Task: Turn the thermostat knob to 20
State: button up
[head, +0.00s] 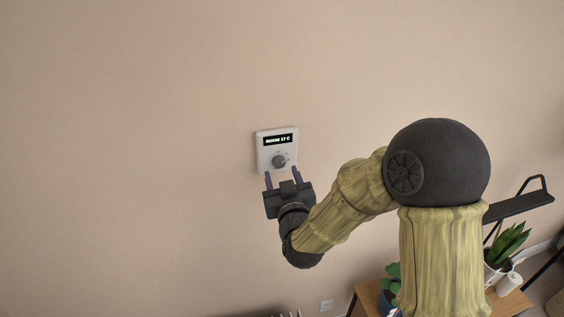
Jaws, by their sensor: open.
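The thermostat (264,152) is a small pale grey box on the beige wall, near the middle of the head view. Its black display reads what looks like "ROOM 17 C". Its round dark grey knob (279,161) sits on the lower part of the box. My gripper (282,176) is just below the knob in the picture, with its two purple fingers pointing up toward the thermostat. The fingers are apart, one to each side of the knob's line, and nothing is between them. I cannot tell how far the fingertips are from the wall.
The wall around the thermostat is bare. At the lower right are a wooden table (369,293), a potted plant (508,243), a white cylinder (509,284) and a black wall shelf (520,205).

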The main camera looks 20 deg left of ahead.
aim_at(280, 164)
jog(key=shift+p+x, duration=0.55)
jog(key=shift+x, duration=0.55)
jog(key=shift+w+a, duration=0.15)
jog(key=shift+w, duration=0.5)
jog(key=c, duration=1)
jog(key=shift+o, duration=0.2)
